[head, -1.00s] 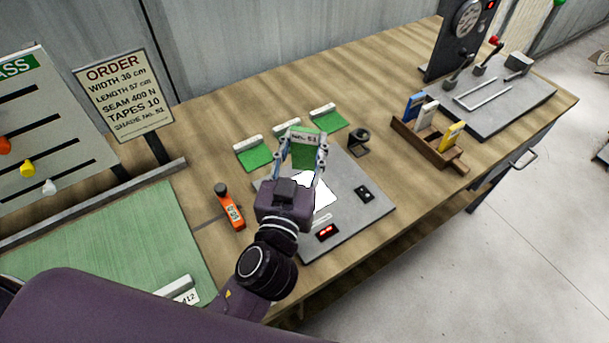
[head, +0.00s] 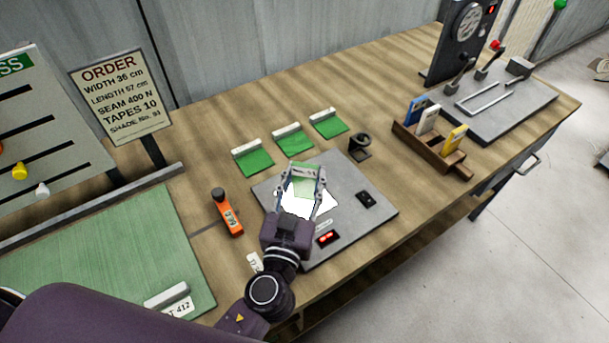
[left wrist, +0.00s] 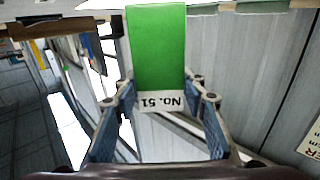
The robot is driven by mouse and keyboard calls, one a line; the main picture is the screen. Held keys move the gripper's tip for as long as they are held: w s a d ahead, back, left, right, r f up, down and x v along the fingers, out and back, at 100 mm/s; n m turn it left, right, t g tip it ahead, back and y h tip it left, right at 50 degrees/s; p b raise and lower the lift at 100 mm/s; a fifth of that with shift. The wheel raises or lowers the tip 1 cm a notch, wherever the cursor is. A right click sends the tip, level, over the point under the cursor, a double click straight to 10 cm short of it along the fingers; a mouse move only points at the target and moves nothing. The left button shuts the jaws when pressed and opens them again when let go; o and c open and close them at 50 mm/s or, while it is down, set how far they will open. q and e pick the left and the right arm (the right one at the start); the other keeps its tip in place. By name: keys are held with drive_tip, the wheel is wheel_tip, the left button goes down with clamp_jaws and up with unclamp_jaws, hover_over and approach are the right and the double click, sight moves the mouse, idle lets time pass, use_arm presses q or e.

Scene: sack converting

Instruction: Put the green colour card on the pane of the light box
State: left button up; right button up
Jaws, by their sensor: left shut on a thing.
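The green colour card (left wrist: 160,45) has a white label reading No. 51, upside down in the left wrist view. My left gripper (left wrist: 160,88) is shut on it at the label end. In the head view the gripper (head: 305,174) and the pale-looking card (head: 304,186) overlap the far part of the bright white pane (head: 323,205). I cannot tell whether the card touches the pane. The pane is set in the grey light box (head: 356,222) on the wooden bench. My right gripper is not in view.
Several green swatches with white bars, one of them the middle swatch (head: 294,142), lie behind the box. An orange tool (head: 229,213) lies left of it. A black stand (head: 360,148) and a wooden card holder (head: 430,150) stand at right. An order sign (head: 121,98) stands back left.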

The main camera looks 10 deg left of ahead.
use_arm(q)
drive_tip(key=shift+f, duration=0.2)
drive_tip(key=o, duration=1.1)
drive_tip(key=shift+r, duration=0.1)
